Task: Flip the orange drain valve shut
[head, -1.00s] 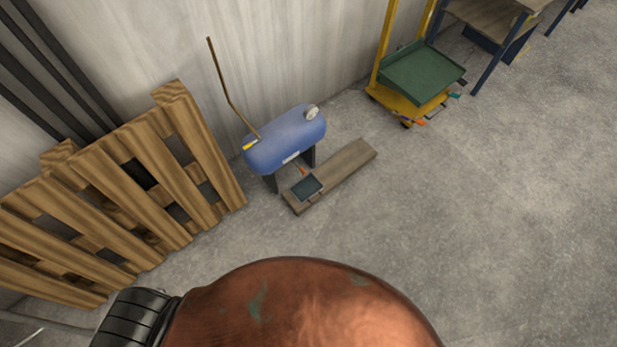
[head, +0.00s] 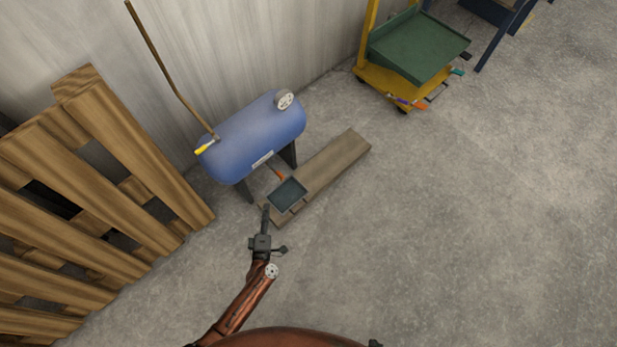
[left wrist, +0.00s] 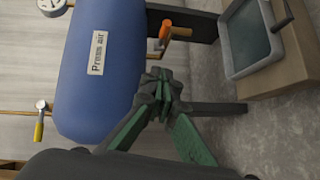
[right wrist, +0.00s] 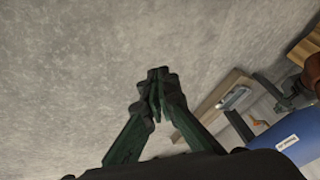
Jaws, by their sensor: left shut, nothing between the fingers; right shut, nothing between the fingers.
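The orange drain valve (head: 281,176) sits on a short pipe under the blue air tank (head: 255,135), above a small dark tray (head: 287,194). It is small in the head view. In the left wrist view the orange valve handle (left wrist: 165,30) shows more closely, beside the tank (left wrist: 98,65); its exact turn is hard to tell. My left gripper (head: 266,210) is shut and empty, in front of the tank near the tray. Its closed fingertips (left wrist: 160,88) are apart from the valve. My right gripper (right wrist: 155,80) is shut and empty, above bare floor.
The tray lies on a wooden plank (head: 335,165) on the floor. A yellow-tipped lever (head: 203,149) and a gauge (head: 285,99) are on the tank. Wooden pallets (head: 130,150) lean at left. A yellow cart (head: 390,88) stands behind. The floor at right is clear.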

